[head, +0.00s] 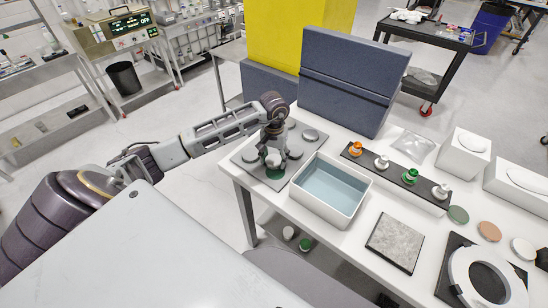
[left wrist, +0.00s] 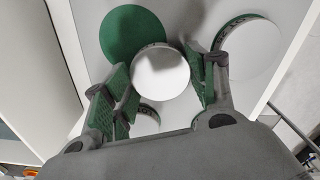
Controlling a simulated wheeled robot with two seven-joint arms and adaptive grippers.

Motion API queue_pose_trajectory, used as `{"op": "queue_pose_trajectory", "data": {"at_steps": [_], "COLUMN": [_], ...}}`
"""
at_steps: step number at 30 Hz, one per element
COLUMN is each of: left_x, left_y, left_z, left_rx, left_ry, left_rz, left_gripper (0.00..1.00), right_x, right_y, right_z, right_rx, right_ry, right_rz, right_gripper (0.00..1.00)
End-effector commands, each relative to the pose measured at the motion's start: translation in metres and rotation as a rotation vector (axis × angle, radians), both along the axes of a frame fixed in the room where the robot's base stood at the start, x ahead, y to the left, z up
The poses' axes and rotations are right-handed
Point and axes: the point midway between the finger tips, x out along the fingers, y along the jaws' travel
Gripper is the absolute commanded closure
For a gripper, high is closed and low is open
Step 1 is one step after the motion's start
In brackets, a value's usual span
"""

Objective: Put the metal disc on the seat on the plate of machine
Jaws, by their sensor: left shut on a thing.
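My left gripper (head: 275,150) is over a grey plate (head: 244,152) at the table's left end. It is shut on a pale round metal disc (left wrist: 160,72), which lies between its green-padded fingers in the left wrist view; the disc also shows in the head view (head: 273,160). A flat round green seat (left wrist: 136,35) shows beside and partly behind the held disc. Other metal discs sit on the plate, one (head: 310,135) at the right back, also seen in the wrist view (left wrist: 248,50). I cannot tell the gap between held disc and plate. My right gripper is out of view.
A white tub of bluish liquid (head: 330,188) stands right of the plate. A dark blue-grey block (head: 352,75) rises behind. A black rack with coloured knobs (head: 395,175), a grey square tile (head: 396,240) and a black base with a white ring (head: 455,265) lie further right.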

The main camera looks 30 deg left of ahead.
Motion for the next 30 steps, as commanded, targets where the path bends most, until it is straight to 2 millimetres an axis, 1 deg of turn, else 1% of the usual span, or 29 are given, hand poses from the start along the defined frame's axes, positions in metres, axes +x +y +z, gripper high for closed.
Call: {"op": "queue_pose_trajectory", "data": {"at_steps": [4,5,9,23,27,30], "left_x": [0.0,0.0,0.0,0.0,0.0,0.001], "left_y": [0.0,0.0,0.0,0.0,0.0,0.0], "left_z": [-0.003,-0.003,-0.002,-0.001,0.002,0.01], "left_rx": [0.0,0.0,0.0,0.0,0.0,0.001], "left_ry": [0.0,0.001,0.0,0.0,-0.001,-0.002], "left_rz": [0.0,0.0,0.0,0.0,0.0,0.0], "left_gripper": [0.7,0.39,0.21,0.21,0.21,0.21], "right_x": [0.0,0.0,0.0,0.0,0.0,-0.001], "right_y": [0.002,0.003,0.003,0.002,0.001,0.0], "right_z": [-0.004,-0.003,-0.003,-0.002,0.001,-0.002], "right_rx": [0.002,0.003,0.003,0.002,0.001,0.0], "right_ry": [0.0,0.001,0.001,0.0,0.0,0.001], "right_rz": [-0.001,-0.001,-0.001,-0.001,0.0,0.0], "right_gripper": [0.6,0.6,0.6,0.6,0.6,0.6]}}
